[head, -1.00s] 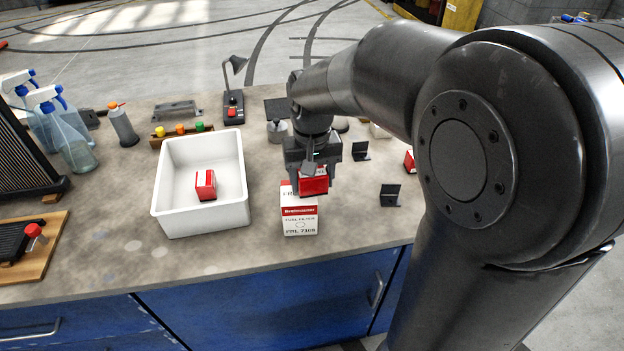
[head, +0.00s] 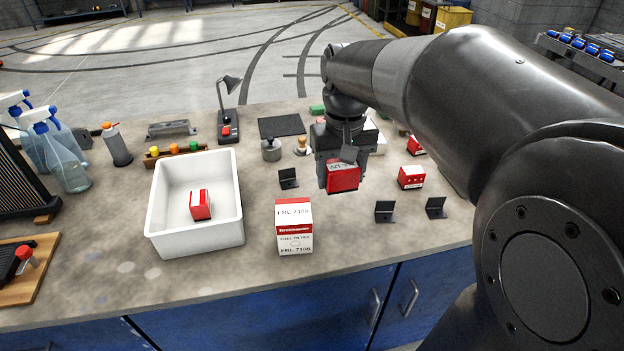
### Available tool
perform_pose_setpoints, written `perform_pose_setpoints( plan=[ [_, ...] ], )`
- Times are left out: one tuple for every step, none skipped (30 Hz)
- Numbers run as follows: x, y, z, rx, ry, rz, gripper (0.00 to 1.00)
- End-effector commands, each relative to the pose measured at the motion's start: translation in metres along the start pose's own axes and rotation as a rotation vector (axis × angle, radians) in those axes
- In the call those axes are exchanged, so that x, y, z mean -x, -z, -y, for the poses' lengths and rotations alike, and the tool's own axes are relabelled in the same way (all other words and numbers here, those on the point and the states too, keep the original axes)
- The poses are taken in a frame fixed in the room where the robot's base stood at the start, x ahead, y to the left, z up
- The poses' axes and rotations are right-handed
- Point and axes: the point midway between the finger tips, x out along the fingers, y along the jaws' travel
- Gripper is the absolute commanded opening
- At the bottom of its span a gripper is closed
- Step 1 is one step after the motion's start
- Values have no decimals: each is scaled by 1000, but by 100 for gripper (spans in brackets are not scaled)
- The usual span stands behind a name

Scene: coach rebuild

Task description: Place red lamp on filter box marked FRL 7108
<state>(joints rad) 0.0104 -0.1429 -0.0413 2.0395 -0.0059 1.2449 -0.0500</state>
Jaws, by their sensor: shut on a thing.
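The filter box marked FRL 7108 (head: 294,228) stands upright on the bench, white with a red band; its top is bare. My gripper (head: 341,160) is shut on a red lamp (head: 343,178), a small red block with a pale marked top. It holds the lamp to the right of and behind the filter box, apart from it. Whether the lamp touches the bench is hard to tell. Another red block (head: 200,205) lies in the white bin (head: 195,245). Two more stand at the right, one nearer (head: 411,178) and one farther back (head: 415,146).
Small black brackets stand near the lamp (head: 288,178) and at the right (head: 385,211), (head: 436,207). A desk lamp (head: 228,110), a dark mat (head: 282,126) and a metal weight (head: 271,150) are behind. Spray bottles (head: 68,165) stand left. The bench front is clear.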

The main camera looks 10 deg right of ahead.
Motion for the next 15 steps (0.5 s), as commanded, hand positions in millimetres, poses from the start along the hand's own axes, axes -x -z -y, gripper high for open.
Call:
perform_pose_setpoints(
  plan=[
    [7, -4, -10, -5, 0, -4, 29],
    [10, -7, -14, -3, 0, -3, 29],
    [14, -10, -20, -4, 0, -3, 29],
    [16, -12, -24, -3, 0, -3, 29],
    [19, -13, -28, -3, 1, -3, 29],
    [22, -15, -32, -3, 0, -2, 29],
    [23, -16, -34, -2, 0, -2, 29],
    [25, -17, -36, -1, 0, -2, 29],
    [26, -18, -38, 1, 0, -2, 29],
    [28, -18, -38, 1, 0, -2, 29],
    [28, -19, -37, 2, 0, -1, 29],
    [29, -18, -35, 3, 0, -1, 29],
    [30, -18, -33, 4, 0, -1, 29],
    [30, -18, -30, 4, 0, 0, 29],
    [31, -17, -26, 4, 0, 0, 29]
  ],
)
